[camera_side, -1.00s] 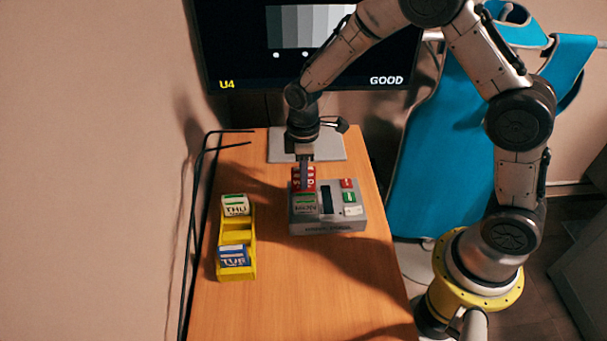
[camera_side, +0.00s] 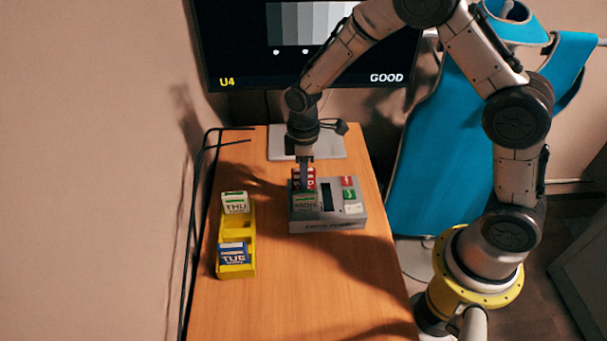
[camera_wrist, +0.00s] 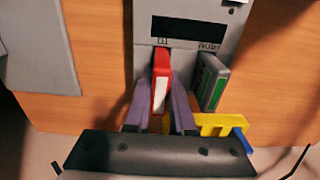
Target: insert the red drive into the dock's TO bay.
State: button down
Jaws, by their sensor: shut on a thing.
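The grey dock (camera_side: 340,225) stands on the table; in the wrist view its body (camera_wrist: 190,10) shows a dark display and labels for two bays. The red drive (camera_wrist: 161,80) is upright between the fingers of my gripper (camera_wrist: 165,112), right by the TO label. It also shows in the side view (camera_side: 298,176), partly hidden behind another drive. My gripper (camera_side: 305,182) is shut on it over the dock. How deep the drive sits in the bay I cannot tell. A grey drive with a green label (camera_side: 305,201) stands at the FROM bay, close beside the red drive.
A yellow rack (camera_side: 250,265) left of the dock holds a THU drive (camera_side: 235,202) and a blue TUE drive (camera_side: 234,254). A monitor (camera_side: 240,45) stands behind. Black cables run along the table's left edge. The front of the table is clear.

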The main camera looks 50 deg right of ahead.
jog(key=shift+f, duration=0.4)
jog(key=c, duration=0.5)
grip_release()
jog(key=shift+r, duration=0.1)
jog(key=shift+r, duration=3.4)
